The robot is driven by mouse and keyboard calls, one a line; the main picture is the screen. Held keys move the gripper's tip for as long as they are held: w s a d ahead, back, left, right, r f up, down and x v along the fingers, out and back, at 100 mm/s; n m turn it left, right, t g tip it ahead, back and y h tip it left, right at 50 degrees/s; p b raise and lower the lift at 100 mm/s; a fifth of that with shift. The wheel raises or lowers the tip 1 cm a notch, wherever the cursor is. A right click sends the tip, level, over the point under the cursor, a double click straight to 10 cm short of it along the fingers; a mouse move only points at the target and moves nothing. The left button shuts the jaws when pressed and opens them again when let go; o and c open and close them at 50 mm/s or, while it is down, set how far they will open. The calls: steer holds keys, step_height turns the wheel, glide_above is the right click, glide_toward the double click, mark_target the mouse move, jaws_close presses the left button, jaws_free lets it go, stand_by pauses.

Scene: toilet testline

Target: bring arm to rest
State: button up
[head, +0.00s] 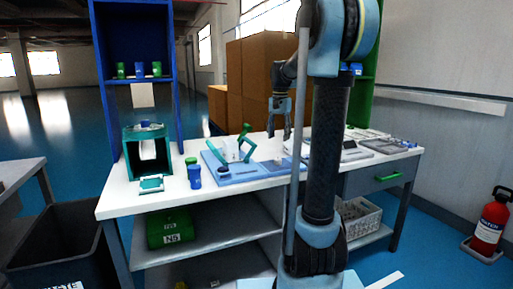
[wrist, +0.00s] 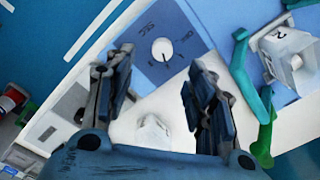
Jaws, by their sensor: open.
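My gripper (head: 279,117) hangs above the white table (head: 125,203), pointing down, with its arm raised beside it. In the wrist view my gripper (wrist: 155,95) shows two dark fingers spread apart with nothing between them. A small whitish object (wrist: 152,132) lies below, between the fingers in the picture, apart from them. A blue board with a round white dial (wrist: 162,50) is on the table beyond the fingertips. A green clamp-like fixture (head: 243,143) stands on a blue base to the left of the gripper.
A teal box frame (head: 147,150) and a blue canister (head: 194,177) stand at the table's left. A blue shelf (head: 136,62) rises behind. Trays (head: 385,145) lie at the right. A red extinguisher (head: 489,220) stands on the floor at far right. A black bin (head: 65,243) is at lower left.

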steer(key=s+f+n, duration=0.2)
steer(key=s+f, duration=0.4)
steer(key=s, duration=0.5)
steer(key=s+f+n+t, duration=0.1)
steer(key=s+f+n, duration=0.1)
steer(key=s+f, duration=0.5)
steer(key=s+f+n+t, duration=0.1)
steer(key=s+f+n, duration=0.2)
steer(key=s+f, duration=0.4)
steer(key=s, duration=0.8)
steer(key=shift+f, duration=0.25)
steer(key=shift+s+d+f, duration=0.1)
steer(key=shift+s+f, duration=0.05)
steer(key=shift+f, duration=0.1)
steer(key=c, duration=0.3)
steer(key=shift+s+f, duration=0.1)
steer(key=shift+c, duration=0.5)
